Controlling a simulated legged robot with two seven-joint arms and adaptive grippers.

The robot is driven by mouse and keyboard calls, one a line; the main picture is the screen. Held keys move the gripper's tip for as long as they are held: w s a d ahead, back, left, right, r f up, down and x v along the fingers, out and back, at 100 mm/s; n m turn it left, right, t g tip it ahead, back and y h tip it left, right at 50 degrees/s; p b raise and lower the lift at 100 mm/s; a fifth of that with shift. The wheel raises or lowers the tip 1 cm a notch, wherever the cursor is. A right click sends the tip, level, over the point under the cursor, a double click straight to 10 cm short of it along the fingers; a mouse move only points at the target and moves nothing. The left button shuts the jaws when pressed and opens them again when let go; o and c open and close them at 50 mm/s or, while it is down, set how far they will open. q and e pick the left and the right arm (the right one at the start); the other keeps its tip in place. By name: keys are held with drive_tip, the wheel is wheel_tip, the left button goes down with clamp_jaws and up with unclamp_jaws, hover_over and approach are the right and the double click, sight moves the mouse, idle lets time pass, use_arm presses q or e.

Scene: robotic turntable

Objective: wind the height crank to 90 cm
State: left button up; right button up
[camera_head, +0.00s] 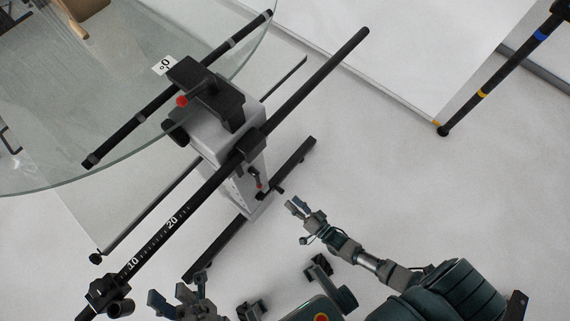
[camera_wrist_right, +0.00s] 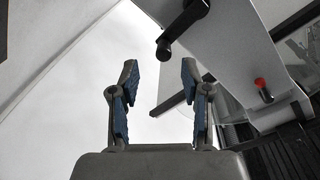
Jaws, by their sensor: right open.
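The grey lift column (camera_head: 232,138) of the turntable stands on a black-footed base. In the right wrist view, the fingers (camera_wrist_right: 158,85) are spread. A black crank arm and grip (camera_wrist_right: 165,47) show beyond the fingertips, not between them. My left gripper (camera_head: 177,291) is at the bottom left with its fingers apart, away from the crank.
A long black ruler bar (camera_head: 310,90) crosses the column, with marks 10 and 20 visible. The round glass top (camera_head: 120,150) fills the upper left. A red knob (camera_head: 182,101) is near the column top. A black pole (camera_head: 483,93) stands at right.

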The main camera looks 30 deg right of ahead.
drive_tip(key=v, duration=0.5)
drive_tip(key=shift+s+d+f, duration=0.1)
drive_tip(key=shift+s+f, duration=0.05)
drive_tip(key=shift+s, duration=0.25)
